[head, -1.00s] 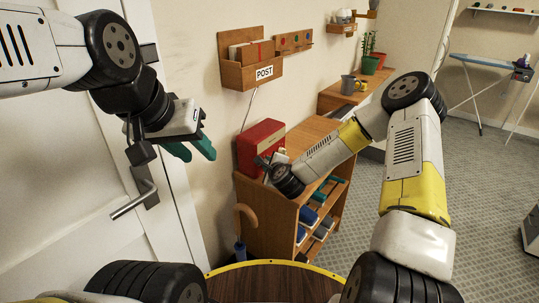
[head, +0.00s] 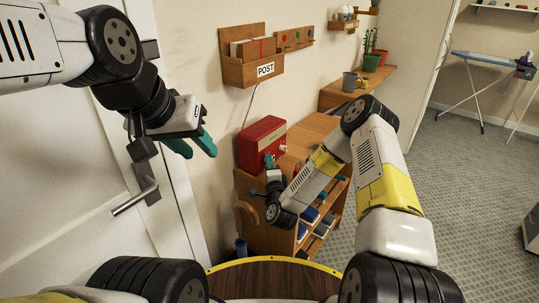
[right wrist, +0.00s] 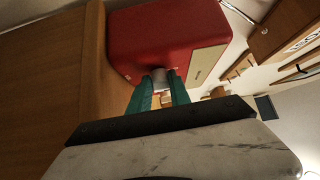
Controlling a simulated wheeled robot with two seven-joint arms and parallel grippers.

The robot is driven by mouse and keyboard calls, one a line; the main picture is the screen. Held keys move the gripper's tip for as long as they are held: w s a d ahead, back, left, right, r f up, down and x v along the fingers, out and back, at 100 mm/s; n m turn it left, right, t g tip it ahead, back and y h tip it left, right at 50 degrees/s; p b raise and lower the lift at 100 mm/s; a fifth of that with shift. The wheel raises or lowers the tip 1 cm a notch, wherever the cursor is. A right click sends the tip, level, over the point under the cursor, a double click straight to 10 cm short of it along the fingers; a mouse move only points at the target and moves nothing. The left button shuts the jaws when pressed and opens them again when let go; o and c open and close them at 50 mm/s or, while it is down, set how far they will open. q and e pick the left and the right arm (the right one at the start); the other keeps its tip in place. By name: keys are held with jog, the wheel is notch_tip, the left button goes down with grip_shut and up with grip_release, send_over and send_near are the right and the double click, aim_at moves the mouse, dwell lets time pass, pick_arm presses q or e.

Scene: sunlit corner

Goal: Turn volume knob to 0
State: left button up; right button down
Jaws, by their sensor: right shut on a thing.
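The red radio (head: 262,138) stands on top of the wooden shelf unit, near the wall. Its red body and pale front panel (right wrist: 206,64) also fill the upper part of the right wrist view. My right gripper (head: 269,161) is at the radio's front. In the right wrist view its green fingers (right wrist: 158,88) are shut on a small grey knob (right wrist: 159,73) on the radio. The knob's marking cannot be read, and the fingers hide part of it. My left gripper (head: 193,146) hangs empty in front of the white door, its green fingers apart.
The wooden shelf unit (head: 312,130) holds several items on its lower shelves. A POST letter rack (head: 250,72) hangs on the wall above the radio. A door handle (head: 134,200) is below my left gripper. Grey carpet (head: 455,190) lies open at the right.

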jog(key=shift+d, duration=0.15)
jog(key=c, duration=1.2)
grip_release()
jog(key=shift+c, duration=0.2)
jog(key=s+d, duration=0.1)
jog(key=s, duration=0.6)
jog(key=shift+s+f, duration=0.2)
jog(key=shift+s, duration=0.15)
jog(key=shift+d, duration=0.1)
